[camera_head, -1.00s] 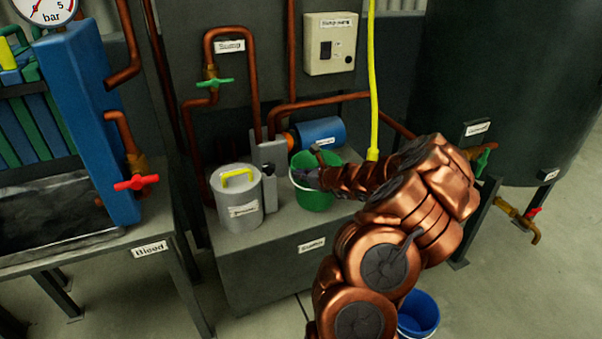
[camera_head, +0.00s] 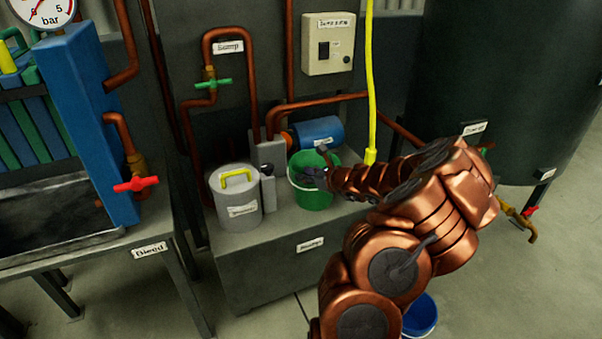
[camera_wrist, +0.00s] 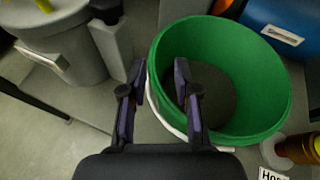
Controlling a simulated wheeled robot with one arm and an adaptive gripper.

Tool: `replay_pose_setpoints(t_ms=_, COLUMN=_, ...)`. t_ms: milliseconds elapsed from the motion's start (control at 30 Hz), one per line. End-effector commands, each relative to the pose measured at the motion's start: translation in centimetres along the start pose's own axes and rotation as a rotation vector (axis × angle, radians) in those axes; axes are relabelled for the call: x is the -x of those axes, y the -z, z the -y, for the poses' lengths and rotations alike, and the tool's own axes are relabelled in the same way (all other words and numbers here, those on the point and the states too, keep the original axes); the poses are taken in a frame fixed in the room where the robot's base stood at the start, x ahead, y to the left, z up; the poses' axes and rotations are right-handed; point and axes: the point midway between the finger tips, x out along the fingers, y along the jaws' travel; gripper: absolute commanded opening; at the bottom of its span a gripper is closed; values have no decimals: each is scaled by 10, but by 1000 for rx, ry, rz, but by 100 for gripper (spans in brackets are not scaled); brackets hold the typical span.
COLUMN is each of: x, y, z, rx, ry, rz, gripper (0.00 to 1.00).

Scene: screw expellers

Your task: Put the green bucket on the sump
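The green bucket (camera_head: 312,199) stands upright on the grey top of the sump (camera_head: 262,243), to the right of the grey lidded can. In the wrist view the bucket (camera_wrist: 262,95) is open at the top and looks empty, with a white handle (camera_wrist: 166,122) hanging at its near left side. My gripper (camera_head: 312,177) is at the bucket's rim. In the wrist view my gripper (camera_wrist: 159,68) is open, with one finger outside the bucket and the other over its opening. The rim passes between the fingers. I cannot tell whether either finger touches it.
The grey can (camera_head: 237,209) with a yellow handle stands left of the bucket. A blue motor (camera_head: 319,132) lies behind it. A yellow hose (camera_head: 371,90) hangs to the right. A blue bucket (camera_head: 421,315) stands on the floor, partly behind my arm. Copper pipes run along the back.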

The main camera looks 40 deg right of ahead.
Motion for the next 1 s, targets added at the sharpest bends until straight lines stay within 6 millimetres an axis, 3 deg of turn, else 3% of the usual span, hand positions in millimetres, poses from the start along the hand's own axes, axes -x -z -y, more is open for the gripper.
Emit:
replay_pose_setpoints(t_ms=500, x=69, y=0, z=0, rx=-3, ry=0, rz=-3, gripper=31)
replay_pose_setpoints(t_ms=733, x=82, y=1, z=0, rx=-3, ry=-1, rz=-3, gripper=31)
replay_pose_setpoints(t_ms=1000, x=82, y=-4, z=-7, rx=20, ry=-18, rz=1, gripper=31)
